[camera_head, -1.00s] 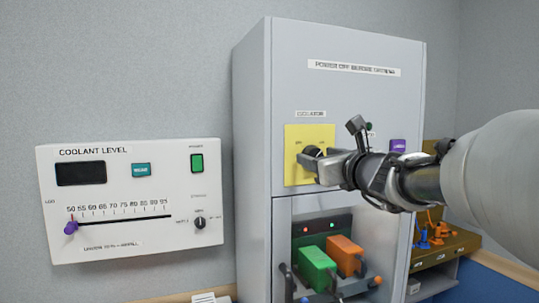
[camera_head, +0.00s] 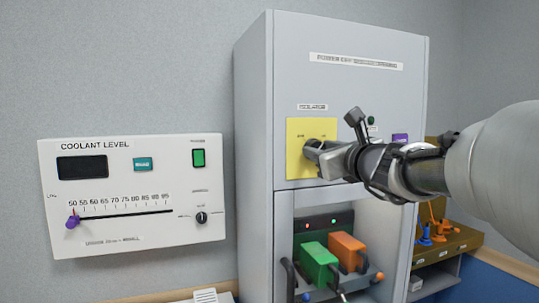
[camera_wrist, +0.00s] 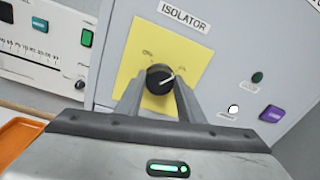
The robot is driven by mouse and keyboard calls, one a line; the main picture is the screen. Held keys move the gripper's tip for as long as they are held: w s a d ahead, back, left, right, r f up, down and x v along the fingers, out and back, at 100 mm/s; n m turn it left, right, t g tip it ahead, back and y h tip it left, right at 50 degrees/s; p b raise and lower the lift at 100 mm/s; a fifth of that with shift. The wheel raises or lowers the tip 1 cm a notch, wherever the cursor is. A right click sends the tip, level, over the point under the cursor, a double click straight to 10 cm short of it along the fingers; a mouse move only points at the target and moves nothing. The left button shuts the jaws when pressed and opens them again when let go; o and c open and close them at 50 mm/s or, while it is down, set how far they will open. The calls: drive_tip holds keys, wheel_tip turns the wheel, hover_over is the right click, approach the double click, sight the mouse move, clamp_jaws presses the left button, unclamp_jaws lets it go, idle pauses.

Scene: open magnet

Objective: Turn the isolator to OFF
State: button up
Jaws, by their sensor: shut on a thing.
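The isolator is a black round knob (camera_wrist: 159,79) with a white pointer line, on a yellow plate (camera_head: 296,167) on the grey cabinet's front. In the wrist view the plate (camera_wrist: 146,52) carries small marks above the knob, too blurred to read, with an "ISOLATOR" label (camera_wrist: 185,16) over it. My gripper (camera_wrist: 158,88) is shut on the knob, one finger on each side. The pointer line slants up to the right in the tilted wrist view. In the head view my gripper (camera_head: 313,154) hides most of the knob.
A green round button (camera_wrist: 257,77), a white knob (camera_wrist: 233,109) and a purple button (camera_wrist: 272,114) sit right of the plate. Below is an open bay with a green block (camera_head: 319,262) and an orange block (camera_head: 347,250). A coolant panel (camera_head: 130,230) hangs at left.

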drive_tip(key=shift+a+f+n+y+b, duration=0.1)
drive_tip(key=shift+n+y+b, duration=0.1)
drive_tip(key=shift+n+b, duration=2.9)
drive_tip(key=shift+d+f+n+y+b, duration=0.1)
drive_tip(key=shift+f+n+y+b, duration=0.1)
drive_tip(key=shift+n+b, duration=2.85)
drive_tip(key=shift+a+f+n+y+b, duration=0.1)
drive_tip(key=shift+n+y+b, duration=0.1)
drive_tip(key=shift+n+b, duration=2.85)
drive_tip(key=shift+r+m+b, duration=0.1)
drive_tip(key=shift+m+b, duration=0.2)
drive_tip(key=shift+b, duration=0.3)
drive_tip(key=o, duration=1.1)
drive_tip(key=shift+c, duration=0.2)
